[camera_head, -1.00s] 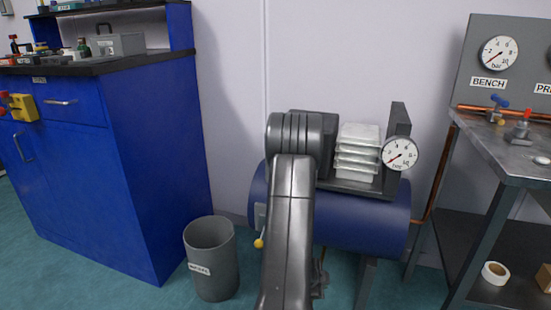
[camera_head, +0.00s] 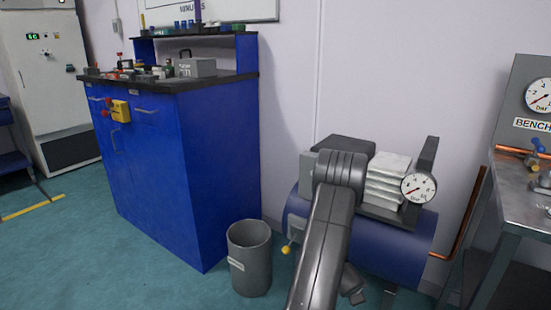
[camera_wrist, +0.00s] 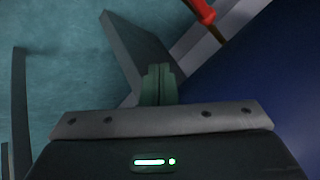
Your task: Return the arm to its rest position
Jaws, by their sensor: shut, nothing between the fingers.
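My grey arm (camera_head: 328,240) rises from the bottom of the head view, bent at its upper joint, in front of a blue tank (camera_head: 400,240). In the wrist view my gripper (camera_wrist: 158,72) is shut with its two fingers together and nothing between them. It points over the teal floor, with a dark blue surface (camera_wrist: 275,85) to its right. A grey bar (camera_wrist: 140,50) lies just beyond the fingertips. In the head view the gripper is mostly hidden by my arm and cannot be made out clearly.
A grey bin (camera_head: 250,262) stands left of my arm, beside a blue cabinet (camera_head: 222,170). A metal bench (camera_head: 525,205) is at right. A red-tipped part (camera_wrist: 203,10) shows in the wrist view.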

